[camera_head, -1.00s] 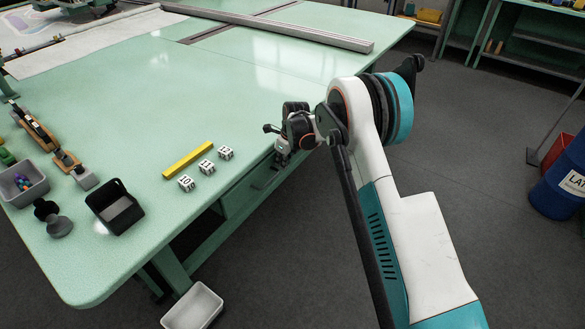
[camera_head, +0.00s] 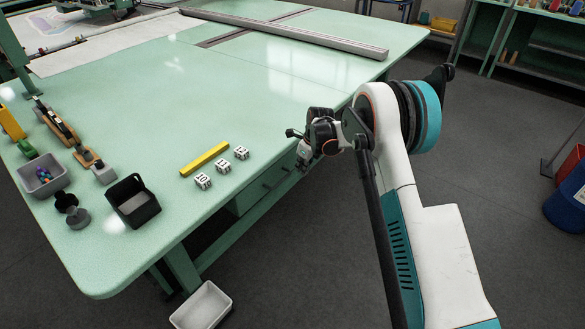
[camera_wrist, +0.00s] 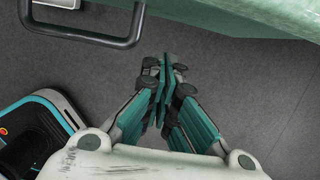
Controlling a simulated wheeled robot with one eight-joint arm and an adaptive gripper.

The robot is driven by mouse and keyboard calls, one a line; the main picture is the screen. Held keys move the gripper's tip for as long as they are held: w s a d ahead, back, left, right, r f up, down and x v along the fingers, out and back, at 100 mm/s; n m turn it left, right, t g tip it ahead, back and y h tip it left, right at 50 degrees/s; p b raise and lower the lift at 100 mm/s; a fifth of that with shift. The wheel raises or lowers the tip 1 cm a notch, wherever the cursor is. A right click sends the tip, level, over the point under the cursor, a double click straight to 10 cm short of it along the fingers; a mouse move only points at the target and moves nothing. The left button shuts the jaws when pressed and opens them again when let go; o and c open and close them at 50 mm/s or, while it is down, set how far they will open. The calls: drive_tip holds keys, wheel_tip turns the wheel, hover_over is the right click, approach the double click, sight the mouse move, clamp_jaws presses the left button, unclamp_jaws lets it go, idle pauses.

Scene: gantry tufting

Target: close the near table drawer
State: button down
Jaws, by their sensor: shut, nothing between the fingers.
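The green table (camera_head: 200,110) has drawer fronts under its right edge. The near drawer (camera_head: 250,196) shows as a green front with a small dark handle, partly shaded by the tabletop; I cannot tell how far it stands out. In the wrist view a dark bar handle (camera_wrist: 92,40) is at the upper left, apart from my fingers. My gripper (camera_head: 302,158) is beside the table's right edge, close to the drawer fronts. In the wrist view my gripper (camera_wrist: 162,70) is shut and empty, pointing over the floor, with a green edge (camera_wrist: 240,12) beyond it.
A yellow bar (camera_head: 205,160), numbered white cubes (camera_head: 223,166), a black bin (camera_head: 132,202) and a grey tray (camera_head: 44,178) are on the tabletop. A white bin (camera_head: 203,305) is on the floor by the table leg. A blue barrel (camera_head: 567,205) stands far right.

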drive_tip(key=s+d+r+n+p, duration=0.1)
drive_tip(key=s+d+r+n, duration=0.15)
drive_tip(key=r, duration=0.65)
drive_tip(key=s+d+r+n+t+p, duration=0.15)
drive_tip(key=s+r, duration=0.25)
drive_tip(key=r, duration=0.4)
drive_tip(key=s+d+r+n+p, duration=0.2)
drive_tip(key=s+r, duration=0.1)
drive_tip(key=r, duration=0.6)
drive_tip(key=s+d+r+n+t+h, duration=0.1)
drive_tip(key=s+d+r+n, duration=0.15)
drive_tip(key=s+r, duration=0.2)
drive_tip(key=s+d+r+n, duration=0.1)
drive_tip(key=s+r+n, duration=0.3)
drive_tip(key=s, duration=0.2)
drive_tip(key=s+d+n+t, duration=0.1)
drive_tip(key=s+d+n, duration=0.2)
drive_tip(key=s, duration=0.9)
drive_tip(key=s+d+n+t+h, duration=0.1)
drive_tip(key=s+d+n+t, duration=0.1)
drive_tip(key=s+n, duration=0.8)
drive_tip(key=s+d, duration=0.1)
drive_tip(key=s, duration=0.2)
drive_tip(key=shift+s, duration=0.15)
drive_tip(key=shift+a+f, duration=0.1)
drive_tip(key=shift+a, duration=0.05)
